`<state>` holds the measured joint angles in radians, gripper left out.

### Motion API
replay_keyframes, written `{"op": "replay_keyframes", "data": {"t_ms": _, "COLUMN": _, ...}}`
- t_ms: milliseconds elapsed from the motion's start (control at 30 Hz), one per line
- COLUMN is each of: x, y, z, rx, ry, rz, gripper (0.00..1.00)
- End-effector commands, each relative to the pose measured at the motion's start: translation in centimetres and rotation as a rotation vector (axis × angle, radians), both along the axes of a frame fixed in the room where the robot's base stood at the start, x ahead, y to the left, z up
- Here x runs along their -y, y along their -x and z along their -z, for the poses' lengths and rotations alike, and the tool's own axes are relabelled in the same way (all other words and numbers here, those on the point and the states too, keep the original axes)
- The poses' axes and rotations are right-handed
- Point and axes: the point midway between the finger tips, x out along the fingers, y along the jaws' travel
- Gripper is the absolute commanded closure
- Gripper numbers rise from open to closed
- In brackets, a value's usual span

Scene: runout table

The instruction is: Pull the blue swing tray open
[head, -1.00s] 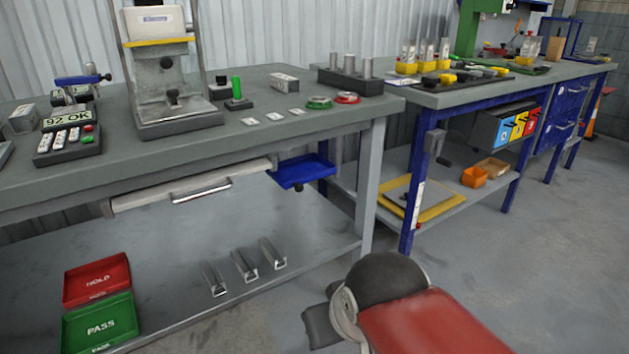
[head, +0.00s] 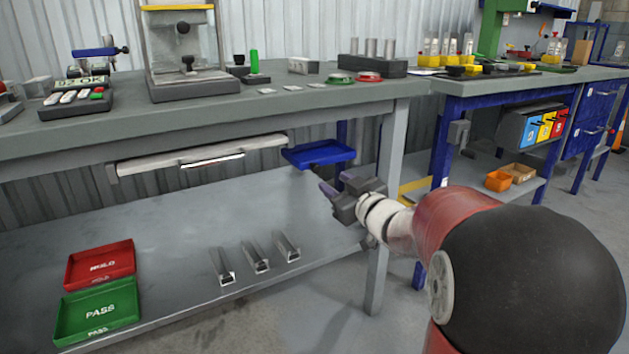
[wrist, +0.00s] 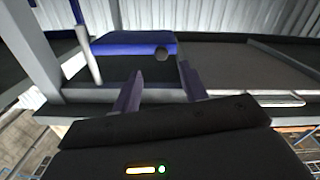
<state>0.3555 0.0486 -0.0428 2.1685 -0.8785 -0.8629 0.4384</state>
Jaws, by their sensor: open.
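The blue swing tray (head: 318,154) is under the right end of the grey bench top, beside the white drawer. In the wrist view the blue tray (wrist: 125,46) lies ahead of the fingers, with a dark round knob (wrist: 161,54) at its near side. My gripper (head: 335,184) is in front of and a little below the tray in the head view. In the wrist view my gripper (wrist: 160,88) has its two purple fingers apart, with nothing between them. The knob shows beyond the fingertips, roughly between them, apart from both.
A grey bench leg (head: 388,200) stands right beside my arm. The white drawer (head: 200,157) with its metal handle is left of the tray. The lower shelf (head: 180,225) holds metal channels (head: 257,256), a red tray (head: 100,264) and a green tray (head: 97,310).

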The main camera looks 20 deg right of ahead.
Motion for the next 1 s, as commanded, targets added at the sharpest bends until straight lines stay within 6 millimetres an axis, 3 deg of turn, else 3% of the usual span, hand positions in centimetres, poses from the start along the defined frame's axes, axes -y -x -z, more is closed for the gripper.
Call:
{"op": "replay_keyframes", "data": {"t_ms": 533, "x": -1.8, "y": -6.9, "z": 0.0, "rx": 0.005, "ry": -0.002, "rz": -0.012, "gripper": 0.57}}
{"op": "replay_keyframes", "data": {"t_ms": 900, "x": -1.9, "y": -7.6, "z": 0.0, "rx": 0.006, "ry": -0.002, "rz": -0.01, "gripper": 0.57}}
{"op": "replay_keyframes", "data": {"t_ms": 1000, "x": -1.9, "y": -7.6, "z": 0.0, "rx": 0.006, "ry": -0.002, "rz": -0.01, "gripper": 0.69}}
